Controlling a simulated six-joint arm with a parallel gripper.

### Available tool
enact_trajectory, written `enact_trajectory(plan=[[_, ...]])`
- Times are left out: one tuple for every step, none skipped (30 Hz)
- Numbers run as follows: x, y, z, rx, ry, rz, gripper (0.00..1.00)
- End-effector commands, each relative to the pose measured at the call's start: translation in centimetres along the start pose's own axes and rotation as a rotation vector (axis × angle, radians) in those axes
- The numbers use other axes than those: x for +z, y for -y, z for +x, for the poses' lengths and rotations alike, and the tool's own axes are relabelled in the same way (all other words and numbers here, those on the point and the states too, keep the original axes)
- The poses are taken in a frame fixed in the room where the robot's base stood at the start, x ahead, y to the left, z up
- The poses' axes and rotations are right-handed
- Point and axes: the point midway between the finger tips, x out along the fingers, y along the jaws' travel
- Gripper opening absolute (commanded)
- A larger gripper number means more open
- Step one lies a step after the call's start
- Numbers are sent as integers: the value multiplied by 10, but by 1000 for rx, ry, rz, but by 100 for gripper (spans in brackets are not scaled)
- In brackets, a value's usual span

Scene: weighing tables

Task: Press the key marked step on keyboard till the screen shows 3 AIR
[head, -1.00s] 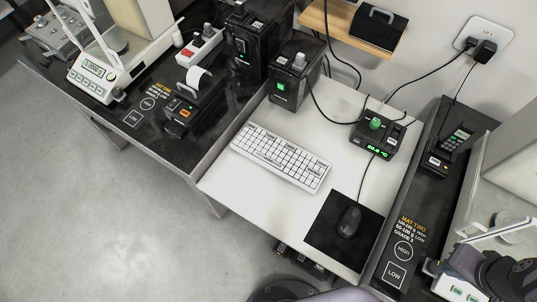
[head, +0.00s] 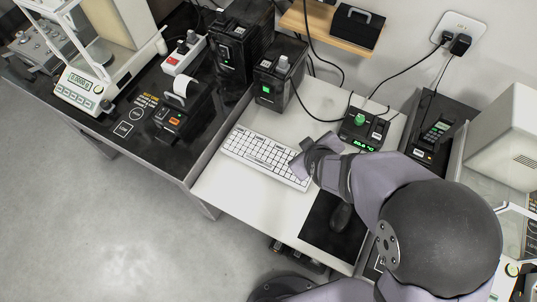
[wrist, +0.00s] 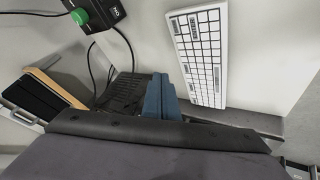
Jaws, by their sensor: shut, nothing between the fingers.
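The white keyboard (head: 258,152) lies on the pale table in the head view. In the wrist view the blue fingers (wrist: 160,97) are together and empty, just left of the keyboard. A black tower (head: 266,86) with a small green screen stands behind the keyboard; its text is too small to read.
A black box (head: 350,132) with a green knob and a green temperature readout stands right of the keyboard. A mouse (head: 341,216) lies on a black mat (head: 318,228), partly behind my arm. Cables run across the back. A wooden shelf (head: 303,22) juts from the wall.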

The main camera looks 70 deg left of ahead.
Motion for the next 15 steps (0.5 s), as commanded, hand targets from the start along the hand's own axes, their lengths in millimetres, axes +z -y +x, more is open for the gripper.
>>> enact_trajectory(plan=[[-16,18,4,-9,-27,-53,0],[-23,26,7,-11,-42,-78,0],[-33,37,9,-13,-62,-112,0],[-40,45,11,-15,-76,-135,0],[-45,52,12,-16,-88,-156,0],[-53,61,13,-17,-105,-183,0],[-57,68,14,-19,-116,-201,0],[-62,74,15,-19,-126,-218,0],[-68,81,16,-19,-139,-238,0],[-70,86,16,-20,-146,-250,0],[-73,90,17,-21,-153,-261,0],[-76,95,17,-21,-161,-274,0],[-78,97,17,-20,-167,-281,0],[-80,100,18,-20,-171,-288,0],[-82,102,18,-21,-176,-294,0]])
